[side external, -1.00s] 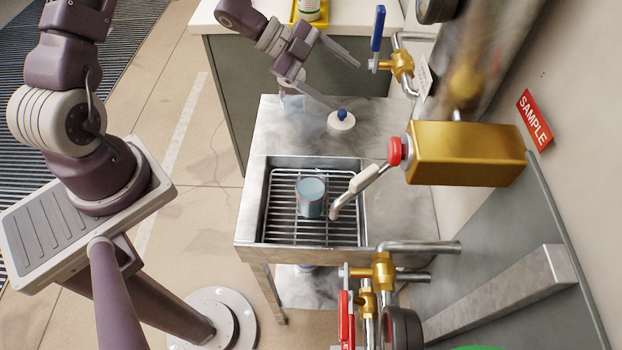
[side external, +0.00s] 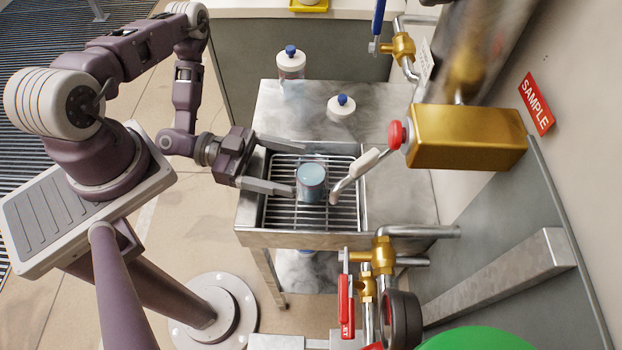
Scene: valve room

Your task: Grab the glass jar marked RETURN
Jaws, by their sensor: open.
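A clear glass jar with bluish contents (side external: 311,184) stands on the grate of the metal sink, below the spout. I cannot read any RETURN mark on it. My gripper (side external: 293,171) is open, left of this jar, with one finger towards its far side and the other reaching to its left side. I cannot tell whether the fingers touch it. A second jar (side external: 290,66) with a white lid and blue knob stands on the steel counter behind the sink. A loose white lid with a blue knob (side external: 341,108) lies on that counter.
The sampling spout (side external: 352,185) with a red knob and brass block (side external: 468,138) hangs close right of the jar. Sink walls (side external: 300,240) surround the grate. Valves with a red handle (side external: 346,305) and blue handle (side external: 379,22) stand nearby. A red SAMPLE sign (side external: 536,104) is at right.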

